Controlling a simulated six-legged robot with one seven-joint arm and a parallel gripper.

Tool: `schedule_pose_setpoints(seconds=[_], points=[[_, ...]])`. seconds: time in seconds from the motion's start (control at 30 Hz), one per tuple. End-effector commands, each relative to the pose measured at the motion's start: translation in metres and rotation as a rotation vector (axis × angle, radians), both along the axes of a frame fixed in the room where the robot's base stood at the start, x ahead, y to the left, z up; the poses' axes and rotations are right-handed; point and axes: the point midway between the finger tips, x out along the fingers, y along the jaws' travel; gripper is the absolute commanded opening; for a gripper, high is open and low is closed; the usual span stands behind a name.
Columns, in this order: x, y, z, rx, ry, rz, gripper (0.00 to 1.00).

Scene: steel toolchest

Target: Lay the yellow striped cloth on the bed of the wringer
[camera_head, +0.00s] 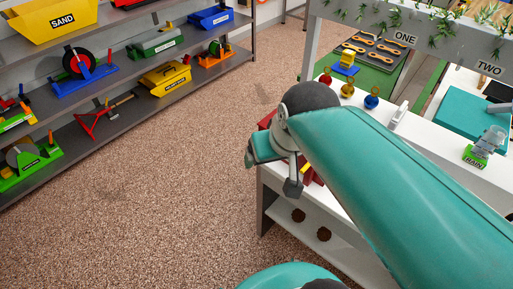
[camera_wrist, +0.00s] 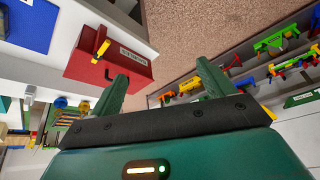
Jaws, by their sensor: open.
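My gripper (camera_head: 270,158) hangs at the left end of the white bench in the head view, partly hidden by my arm. In the wrist view its two green fingers (camera_wrist: 165,82) stand wide apart with nothing between them. I cannot make out a yellow striped cloth for certain in either view. No wringer or its bed can be identified for sure. A small green thing with yellow bars (camera_wrist: 66,127) shows at the lower left of the wrist view, but I cannot tell what it is.
A red box (camera_wrist: 108,58) with a label and a yellow piece on it sits beyond the left finger. Grey shelves (camera_head: 130,101) with tools and bins stand left. The speckled floor (camera_head: 170,170) between is clear.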

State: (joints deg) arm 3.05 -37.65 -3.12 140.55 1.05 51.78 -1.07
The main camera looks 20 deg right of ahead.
Motion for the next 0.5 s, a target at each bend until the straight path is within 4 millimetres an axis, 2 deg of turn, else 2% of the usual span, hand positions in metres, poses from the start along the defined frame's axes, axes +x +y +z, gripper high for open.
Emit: schedule_pose_setpoints(seconds=[0.03,0.1,0.13,0.17,0.4,0.5], points=[[-0.007,0.012,0.002,-0.018,-0.022,0.037,0.81],[-0.013,0.022,0.003,-0.035,-0.038,0.066,0.81],[-0.015,0.025,0.003,-0.04,-0.043,0.074,0.85],[-0.016,0.026,0.003,-0.044,-0.046,0.08,0.85],[-0.017,0.028,0.003,-0.047,-0.048,0.083,0.85],[-0.014,0.022,0.003,-0.039,-0.038,0.066,0.85]])
